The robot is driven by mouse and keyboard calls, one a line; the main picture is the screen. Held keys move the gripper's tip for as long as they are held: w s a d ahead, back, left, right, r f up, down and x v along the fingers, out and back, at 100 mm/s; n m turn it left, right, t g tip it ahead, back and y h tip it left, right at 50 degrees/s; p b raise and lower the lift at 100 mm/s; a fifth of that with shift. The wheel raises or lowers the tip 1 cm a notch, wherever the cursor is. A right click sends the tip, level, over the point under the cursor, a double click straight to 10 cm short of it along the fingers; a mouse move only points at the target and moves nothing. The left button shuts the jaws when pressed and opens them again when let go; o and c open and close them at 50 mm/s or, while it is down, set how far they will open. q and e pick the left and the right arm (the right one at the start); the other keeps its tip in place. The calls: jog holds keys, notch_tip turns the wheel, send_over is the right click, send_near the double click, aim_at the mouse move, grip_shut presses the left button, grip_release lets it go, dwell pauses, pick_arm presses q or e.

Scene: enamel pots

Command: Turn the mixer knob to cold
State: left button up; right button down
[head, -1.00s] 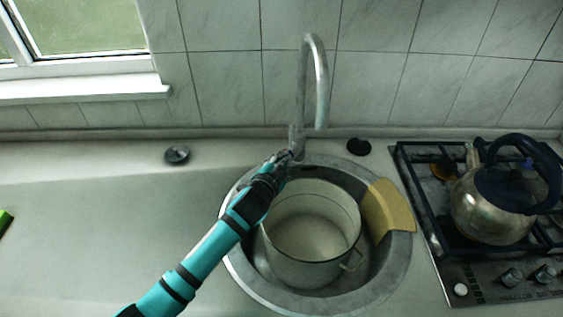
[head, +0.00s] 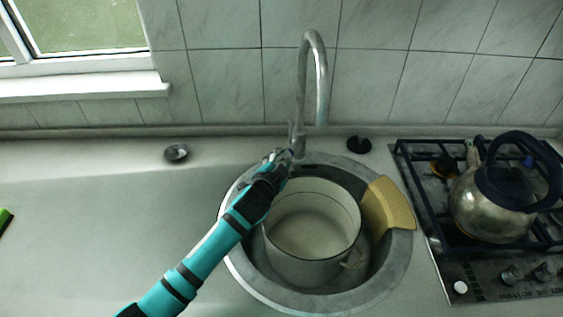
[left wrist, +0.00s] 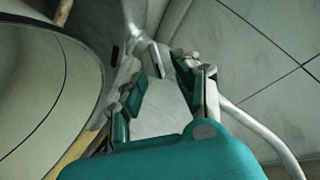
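The mixer tap (head: 302,95) is a grey metal gooseneck behind the sink, with its base at the sink's back rim. Its small knob at the base is largely hidden by my gripper, so I cannot tell which way it is turned. My left gripper (head: 290,156) reaches in from the lower left and its fingertips are right at the tap base. In the left wrist view my left gripper (left wrist: 161,76) has its two fingers apart, with grey metal parts of the tap just ahead of them. I cannot tell whether a finger touches the knob. My right gripper is out of view.
A white enamel pot (head: 312,225) stands in the round sink (head: 402,265) below my arm. A tan board-like piece (head: 388,205) lies at the sink's right rim. A kettle (head: 490,205) stands on the stove at right. The counter at left is mostly clear.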

pick_arm(q)
jog(key=v, duration=1.2)
